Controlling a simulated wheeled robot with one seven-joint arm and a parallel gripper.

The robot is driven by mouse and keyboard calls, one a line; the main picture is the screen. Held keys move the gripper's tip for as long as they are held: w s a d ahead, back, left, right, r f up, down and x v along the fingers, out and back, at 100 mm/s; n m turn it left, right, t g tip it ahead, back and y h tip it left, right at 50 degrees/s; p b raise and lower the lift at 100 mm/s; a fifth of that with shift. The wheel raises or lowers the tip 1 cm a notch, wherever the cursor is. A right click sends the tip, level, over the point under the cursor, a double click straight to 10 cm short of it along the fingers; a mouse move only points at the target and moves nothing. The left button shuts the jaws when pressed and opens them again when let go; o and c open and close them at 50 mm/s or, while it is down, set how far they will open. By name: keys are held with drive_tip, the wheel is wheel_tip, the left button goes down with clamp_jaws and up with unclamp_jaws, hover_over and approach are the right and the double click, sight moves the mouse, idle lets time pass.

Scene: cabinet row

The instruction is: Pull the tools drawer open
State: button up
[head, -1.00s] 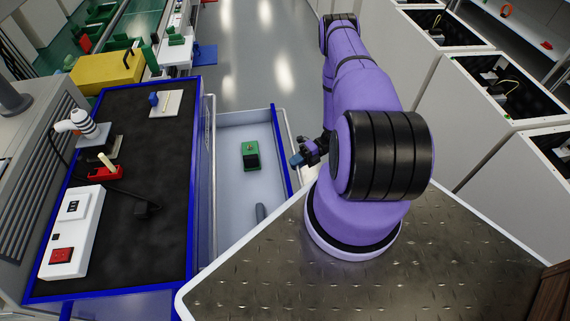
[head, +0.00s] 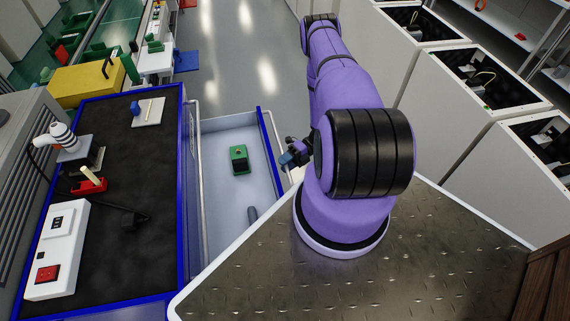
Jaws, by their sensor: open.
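The drawer (head: 222,141) stands pulled out from the right side of the blue-edged bench cabinet (head: 183,200) in the head view. Its pale inside is exposed, and a blue front panel (head: 272,147) with a light handle bar (head: 268,126) faces my arm. My gripper (head: 287,158) is at the outer side of the drawer front, by the handle bar. It is open. My arm hides part of it, and I cannot tell whether its fingers touch the bar.
Open-topped grey cabinets (head: 450,130) line the right. Clear floor (head: 235,60) lies beyond the drawer.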

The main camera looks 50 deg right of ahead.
drive_tip(key=v, duration=1)
drive_tip(key=shift+d, duration=0.25)
drive_tip(key=shift+r, duration=0.15)
drive_tip(key=w+a+r+n+g+h, duration=0.2)
drive_tip(key=w+r+n, duration=0.25)
drive_tip(key=r, duration=0.65)
drive_tip(key=w+a+r+n+g+h, duration=0.15)
drive_tip(key=w+r+n, duration=0.3)
drive_tip(key=r, duration=0.55)
drive_tip(key=w+a+r+n+g+h, duration=0.15)
drive_tip(key=w+r+n, duration=0.3)
drive_tip(key=r, duration=0.65)
drive_tip(key=s+a+r+n+h, duration=0.3)
drive_tip(key=a+r+n, duration=0.2)
drive_tip(key=r, duration=0.4)
drive_tip(key=s+a+r+n+t+h, duration=0.1)
drive_tip(key=s+a+r+n+h, duration=0.1)
drive_tip(key=a+r+n, duration=0.5)
drive_tip(key=s+a+r+n+h, duration=0.3)
drive_tip(key=a+r, duration=0.1)
drive_tip(key=r, duration=0.6)
drive_tip(key=s+a+r+n+t+h, duration=0.1)
drive_tip(key=s+a+r+n+t, duration=0.2)
drive_tip(key=s, duration=0.5)
drive_tip(key=s+a+r+n+t+h, duration=0.1)
drive_tip(key=s+a+r+n+t, duration=0.2)
drive_tip(key=s+a+n, duration=0.2)
drive_tip(key=s+n, duration=0.2)
drive_tip(key=shift+s+r+h, duration=0.4)
